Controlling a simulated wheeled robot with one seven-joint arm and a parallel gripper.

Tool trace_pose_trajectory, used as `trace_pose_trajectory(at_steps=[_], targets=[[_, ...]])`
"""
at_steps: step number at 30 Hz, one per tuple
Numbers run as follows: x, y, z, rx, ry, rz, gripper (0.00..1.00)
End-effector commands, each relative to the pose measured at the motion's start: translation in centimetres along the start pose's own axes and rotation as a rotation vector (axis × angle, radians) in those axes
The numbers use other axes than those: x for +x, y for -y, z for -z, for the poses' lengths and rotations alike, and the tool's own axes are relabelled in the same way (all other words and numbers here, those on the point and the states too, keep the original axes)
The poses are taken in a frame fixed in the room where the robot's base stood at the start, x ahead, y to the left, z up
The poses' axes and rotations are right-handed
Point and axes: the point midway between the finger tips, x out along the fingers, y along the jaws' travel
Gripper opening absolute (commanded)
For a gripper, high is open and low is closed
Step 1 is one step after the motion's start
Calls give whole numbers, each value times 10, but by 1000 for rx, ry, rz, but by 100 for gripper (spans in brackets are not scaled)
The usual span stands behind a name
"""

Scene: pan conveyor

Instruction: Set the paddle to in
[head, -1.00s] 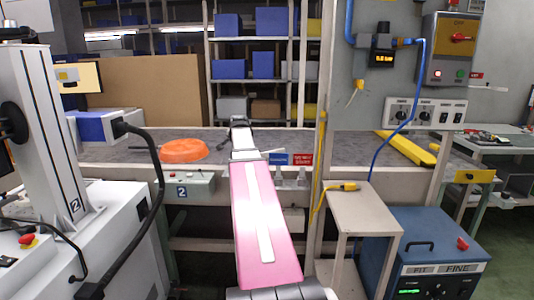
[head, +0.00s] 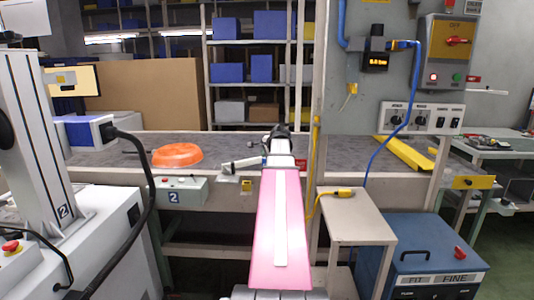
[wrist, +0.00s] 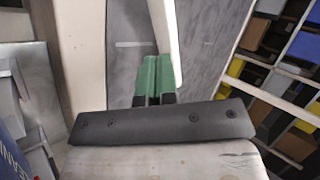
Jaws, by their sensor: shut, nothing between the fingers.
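The paddle (head: 245,163) looks like a pale bar at the front edge of the grey conveyor, with one end at a small mount and the other near my gripper. The wrist view shows a long pale bar (wrist: 164,32), probably the paddle, beside the tips of my fingers. My gripper (head: 277,131) is over the belt, mostly hidden behind my pink arm. In the wrist view its green fingers (wrist: 156,65) are together and empty. I cannot tell whether they touch the bar. A red sign (head: 301,165) shows on the front edge, partly covered by my arm.
An orange pan (head: 177,155) lies on the belt at left, behind a control box (head: 181,190) marked 2. A yellow bar (head: 405,152) crosses the belt at right. A small side table (head: 358,217) and a blue cabinet (head: 425,250) stand at right.

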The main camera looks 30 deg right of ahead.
Motion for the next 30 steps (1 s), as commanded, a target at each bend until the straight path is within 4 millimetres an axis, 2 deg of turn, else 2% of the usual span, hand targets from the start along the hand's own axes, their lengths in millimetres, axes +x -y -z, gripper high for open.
trace_pose_trajectory(at_steps=[3,9,15,25,30], targets=[[24,1,1,-1,0,-2,0],[49,1,0,-1,0,-1,0],[59,0,0,-1,-1,-1,0],[60,0,0,-1,-1,0,0],[73,13,2,-2,-1,0,0]])
